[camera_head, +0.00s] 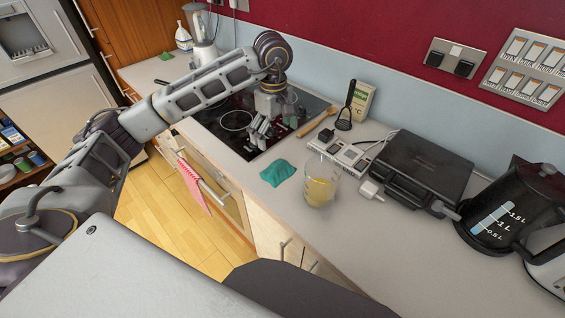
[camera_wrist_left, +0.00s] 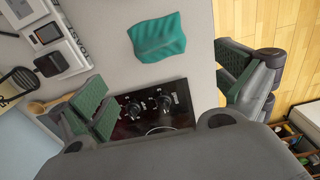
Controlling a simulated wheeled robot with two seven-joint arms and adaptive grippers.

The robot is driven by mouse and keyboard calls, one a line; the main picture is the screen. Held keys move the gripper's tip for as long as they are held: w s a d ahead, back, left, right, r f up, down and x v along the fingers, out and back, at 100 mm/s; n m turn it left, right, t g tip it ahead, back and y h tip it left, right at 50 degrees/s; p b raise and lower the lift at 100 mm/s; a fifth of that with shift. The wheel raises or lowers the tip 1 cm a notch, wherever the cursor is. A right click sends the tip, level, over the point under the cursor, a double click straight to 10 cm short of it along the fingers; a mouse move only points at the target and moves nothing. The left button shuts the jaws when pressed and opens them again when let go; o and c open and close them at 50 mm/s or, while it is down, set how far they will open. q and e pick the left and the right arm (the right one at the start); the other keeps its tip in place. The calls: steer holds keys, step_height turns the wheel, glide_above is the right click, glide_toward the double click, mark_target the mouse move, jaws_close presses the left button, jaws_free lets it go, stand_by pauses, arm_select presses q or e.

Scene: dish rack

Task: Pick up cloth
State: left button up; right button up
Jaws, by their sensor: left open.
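The cloth (camera_head: 277,173) is a small crumpled teal-green piece lying on the light worktop, between the hob and a glass jug. It also shows in the left wrist view (camera_wrist_left: 158,38), at the top centre. My left gripper (camera_head: 264,134) is over the right front part of the black hob, behind and left of the cloth in the head view, and apart from it. In the left wrist view its green-padded fingers (camera_wrist_left: 168,88) are spread wide with nothing between them, and the cloth lies beyond them. My right gripper is not in view.
A glass jug (camera_head: 320,182) with yellow liquid stands just right of the cloth. A wooden spoon (camera_head: 317,122) lies by the hob (camera_head: 234,120). A red towel (camera_head: 193,187) hangs on the oven.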

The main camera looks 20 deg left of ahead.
arm_select(q)
glide_above(277, 164)
step_height(277, 164, down, 8)
steer(key=shift+w+a+r+p, duration=0.1)
steer(key=shift+r+p, duration=0.1)
steer(key=shift+p, duration=0.15)
steer(key=shift+f, duration=0.4)
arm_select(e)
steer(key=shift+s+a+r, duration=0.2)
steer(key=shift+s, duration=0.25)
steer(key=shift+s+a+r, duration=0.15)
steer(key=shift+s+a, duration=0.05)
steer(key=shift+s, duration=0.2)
arm_select(q)
steer(key=shift+f, duration=0.15)
